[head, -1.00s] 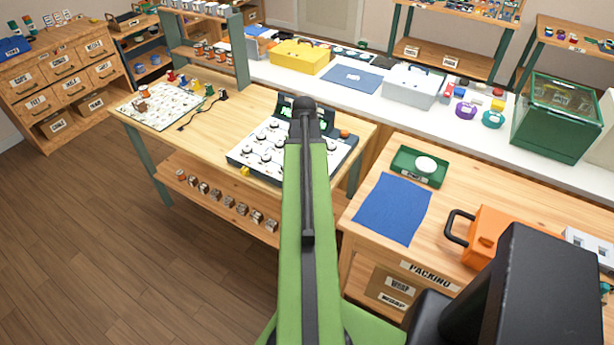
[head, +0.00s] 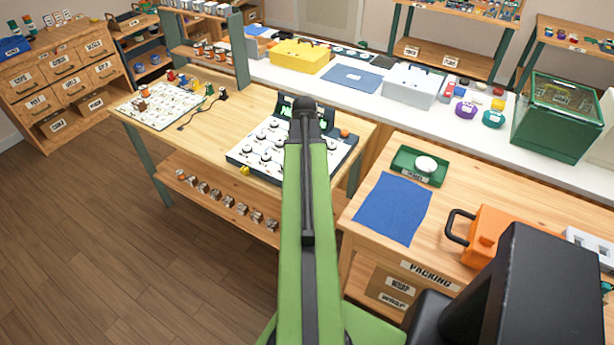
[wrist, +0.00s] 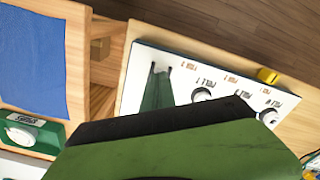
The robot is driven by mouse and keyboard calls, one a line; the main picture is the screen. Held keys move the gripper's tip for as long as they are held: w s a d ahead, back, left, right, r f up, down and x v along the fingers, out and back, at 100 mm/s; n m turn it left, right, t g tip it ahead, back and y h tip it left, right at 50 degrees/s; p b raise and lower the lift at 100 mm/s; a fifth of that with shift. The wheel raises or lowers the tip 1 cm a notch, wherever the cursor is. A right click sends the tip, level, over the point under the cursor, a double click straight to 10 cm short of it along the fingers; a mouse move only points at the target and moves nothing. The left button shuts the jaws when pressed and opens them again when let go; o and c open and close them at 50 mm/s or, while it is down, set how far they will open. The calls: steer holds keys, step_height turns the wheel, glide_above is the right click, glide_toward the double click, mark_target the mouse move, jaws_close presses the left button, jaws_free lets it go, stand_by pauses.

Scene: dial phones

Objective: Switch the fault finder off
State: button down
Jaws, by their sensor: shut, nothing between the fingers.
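The panel (head: 240,152), white with several round dials and dark sides, lies on the wooden workbench; I take it to be the fault finder. A dark green part with a small lit display (head: 286,112) stands at its back edge. My arm covers the panel's middle in the head view. In the wrist view part of the white panel (wrist: 190,72) shows, with knobs (wrist: 202,94) and small printed labels I cannot read surely. A switch is not clearly visible.
A small yellow block (head: 245,171) sits at the panel's front edge. A board with coloured pieces (head: 160,107) lies left on the bench. On the right, the packing bench holds a blue cloth (head: 392,208), a green scale (head: 405,163) and an orange case (head: 490,235).

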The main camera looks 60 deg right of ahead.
steer(key=shift+f+b, duration=0.75)
steer(key=shift+f, duration=0.05)
steer(key=shift+r, duration=0.1)
step_height(320, 180, up, 7)
steer(key=p, duration=0.7)
stand_by(0.3)
